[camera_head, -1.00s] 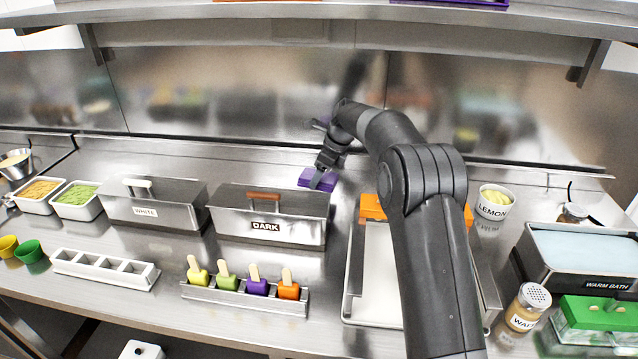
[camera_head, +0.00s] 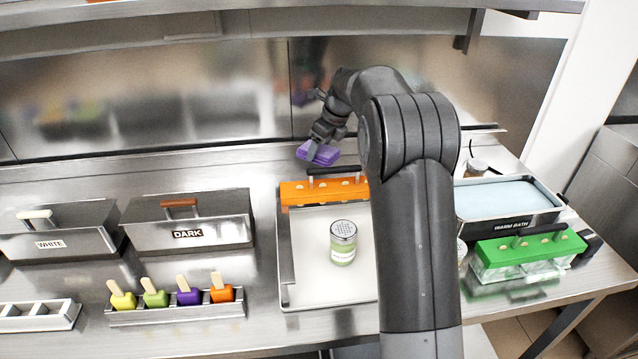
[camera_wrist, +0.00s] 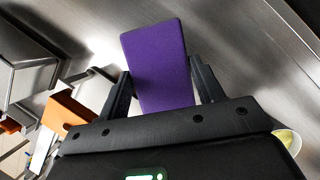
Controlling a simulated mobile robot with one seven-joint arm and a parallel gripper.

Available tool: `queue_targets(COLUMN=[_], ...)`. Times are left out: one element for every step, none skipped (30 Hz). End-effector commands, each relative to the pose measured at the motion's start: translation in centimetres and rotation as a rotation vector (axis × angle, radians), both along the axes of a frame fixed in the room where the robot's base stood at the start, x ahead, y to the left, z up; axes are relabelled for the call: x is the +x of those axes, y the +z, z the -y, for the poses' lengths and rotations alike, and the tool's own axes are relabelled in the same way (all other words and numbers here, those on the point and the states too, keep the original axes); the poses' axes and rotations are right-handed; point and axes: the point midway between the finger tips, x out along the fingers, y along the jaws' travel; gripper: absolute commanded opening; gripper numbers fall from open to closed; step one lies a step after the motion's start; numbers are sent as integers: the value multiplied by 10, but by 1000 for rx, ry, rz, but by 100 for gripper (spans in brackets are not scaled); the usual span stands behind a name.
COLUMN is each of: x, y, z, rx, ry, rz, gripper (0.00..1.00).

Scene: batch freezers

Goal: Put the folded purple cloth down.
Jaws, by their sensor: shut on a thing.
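The folded purple cloth (camera_head: 318,153) is in my gripper (camera_head: 316,146), near the back of the steel counter and behind the orange-topped mold. In the wrist view the cloth (camera_wrist: 158,62) is a flat purple rectangle between the two dark fingers of my gripper (camera_wrist: 160,85), which are shut on it. It looks held above the counter, but I cannot tell the exact height. Part of the cloth is hidden by the fingers in the head view.
The orange-topped mold (camera_head: 300,193) stands at the back of a white tray (camera_head: 312,285) holding a shaker jar (camera_head: 343,243). The DARK box (camera_head: 190,222) is to the left. The warm bath (camera_head: 508,212) and green-topped mold (camera_head: 530,250) are to the right. Bare counter (camera_head: 225,170) lies behind the boxes.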

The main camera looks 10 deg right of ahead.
Motion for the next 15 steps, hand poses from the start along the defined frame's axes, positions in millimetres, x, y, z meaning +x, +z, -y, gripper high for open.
queue_targets(x=[0,0,0,0,0,0,0,0,0,1,1,0,0,0,0], y=[-1,-3,-7,-12,-18,-25,-31,-35,-41,-44,-47,-49,-51,-53,-57], z=[10,13,17,18,19,20,19,19,19,19,19,19,19,19,19], rx=[1,2,3,3,4,4,4,4,4,4,4,4,4,4,4], ry=[-36,-53,-68,-76,-80,-82,-83,-82,-80,-80,-79,-79,-79,-79,-79], rz=[2,2,0,-1,0,-1,-1,-1,0,1,2,2,2,2,2], gripper=[39,39,39,39,39,39,39,39,39,39,39,39,39,39,39])
